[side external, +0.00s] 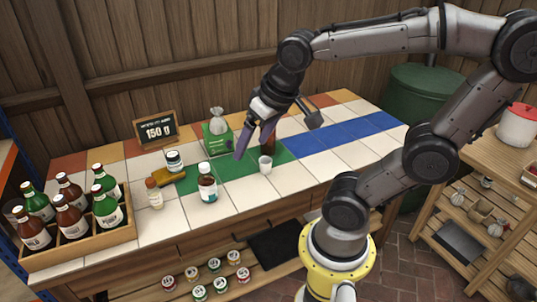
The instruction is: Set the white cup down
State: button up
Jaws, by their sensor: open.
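The white cup (265,164) stands upright on the table, at the front edge of the green tiles (233,182). My gripper (254,150) is above and just left of the cup, pointing down, with its fingers apart. It appears empty. The cup looks clear of the fingers, though the exact gap in depth is hard to tell. A brown bottle behind the gripper is partly hidden by it.
A wooden crate of bottles (76,232) fills the left end. Blue tiles (345,135) at right are clear.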

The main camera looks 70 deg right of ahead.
jog(key=s+a+n, duration=0.1)
jog(key=s+n, duration=0.1)
jog(key=s+a+n+t+y, duration=0.1)
jog(key=s+a+n, duration=0.1)
jog(key=shift+s+a+f, duration=0.1)
jog(key=shift+s+a, duration=0.15)
jog(key=shift+a, duration=0.05)
